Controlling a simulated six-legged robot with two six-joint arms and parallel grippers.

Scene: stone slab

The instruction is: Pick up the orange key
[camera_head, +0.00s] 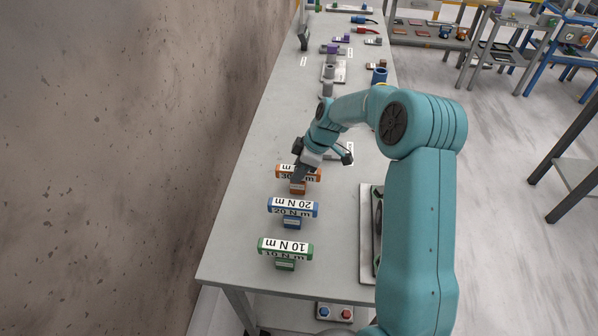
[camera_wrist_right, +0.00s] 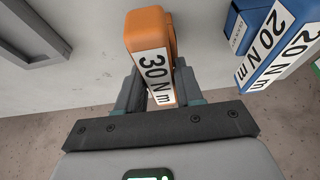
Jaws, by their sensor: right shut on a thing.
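The orange key (camera_head: 313,175) is a T-shaped block with a white "30 N m" label, at the far end of a row of three keys on the grey bench. My right gripper (camera_head: 300,172) reaches down to it and is shut on it. In the right wrist view the orange key (camera_wrist_right: 150,50) sits between the fingers of my right gripper (camera_wrist_right: 158,90), label facing the camera. The gripper hides part of the key in the head view, and I cannot tell whether the key is clear of the bench. My left gripper is not in view.
The blue "20 N m" key (camera_head: 292,208) stands close beside the orange one, and the green "10 N m" key (camera_head: 285,248) is nearer. A tray (camera_head: 366,235) lies to the right, partly behind my arm. A wall (camera_head: 120,130) borders the bench on the left.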

